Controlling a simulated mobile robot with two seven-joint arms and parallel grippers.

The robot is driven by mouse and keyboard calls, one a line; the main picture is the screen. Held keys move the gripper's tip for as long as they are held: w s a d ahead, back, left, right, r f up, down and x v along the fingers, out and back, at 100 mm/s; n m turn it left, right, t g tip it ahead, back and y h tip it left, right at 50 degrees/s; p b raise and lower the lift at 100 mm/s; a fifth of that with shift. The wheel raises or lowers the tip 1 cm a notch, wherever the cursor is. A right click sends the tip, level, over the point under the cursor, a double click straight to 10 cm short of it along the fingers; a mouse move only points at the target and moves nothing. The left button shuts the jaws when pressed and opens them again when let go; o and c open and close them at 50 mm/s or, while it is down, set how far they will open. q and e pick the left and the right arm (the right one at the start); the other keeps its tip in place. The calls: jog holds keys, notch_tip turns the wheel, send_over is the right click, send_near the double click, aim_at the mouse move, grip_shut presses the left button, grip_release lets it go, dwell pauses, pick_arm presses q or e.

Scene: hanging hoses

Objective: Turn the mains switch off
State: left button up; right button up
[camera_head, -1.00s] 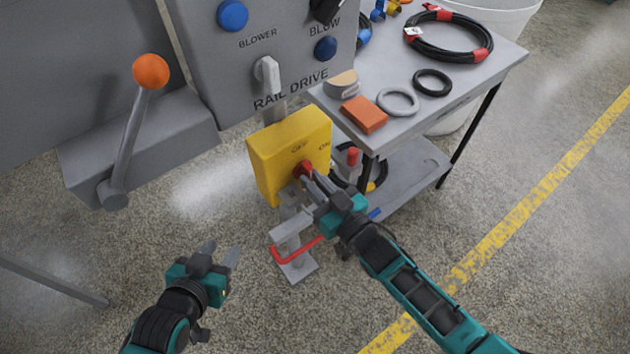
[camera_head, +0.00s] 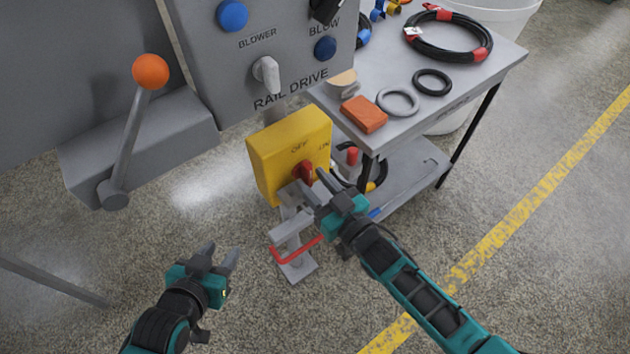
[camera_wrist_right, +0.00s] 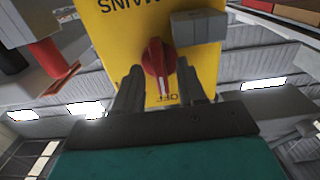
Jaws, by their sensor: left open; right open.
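The yellow mains box (camera_head: 277,157) stands on a post below the grey panel, with OFF and ON printed on its face. Its red knob (camera_head: 307,172) also shows in the right wrist view (camera_wrist_right: 154,62), where the box is upside down and the knob's white mark points at OFF. My right gripper (camera_head: 311,178) is open in front of the knob. In the wrist view its fingers stand either side of the knob, with a gap showing. My left gripper (camera_head: 221,248) is open and empty, low over the floor at left.
A grey table (camera_head: 455,82) with hoses, rings and an orange block (camera_head: 364,114) stands right of the box. An orange-knobbed lever (camera_head: 150,72) is at left. A red bent handle (camera_head: 290,255) sits low on the post. Floor at front is free.

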pick_arm(q)
jog(key=shift+w+r, duration=0.15)
jog(key=shift+r, duration=0.2)
pick_arm(e)
jog(key=v, duration=1.2)
jog(key=shift+s+d, duration=0.2)
jog(key=shift+s, duration=0.05)
pick_arm(q)
jog(key=shift+f, duration=0.1)
pick_arm(e)
jog(key=s+d+f+m+g+h, duration=0.2)
jog(key=d+f+m+g+h, duration=0.1)
jog(key=d+h, duration=0.5)
jog(key=shift+s+d+f+m+g+h, duration=0.3)
jog(key=shift+s+d+m+g, duration=0.1)
jog(key=shift+d+m, duration=0.5)
pick_arm(q)
jog(key=shift+c, duration=0.2)
pick_arm(e)
jog(key=shift+a+r, duration=0.1)
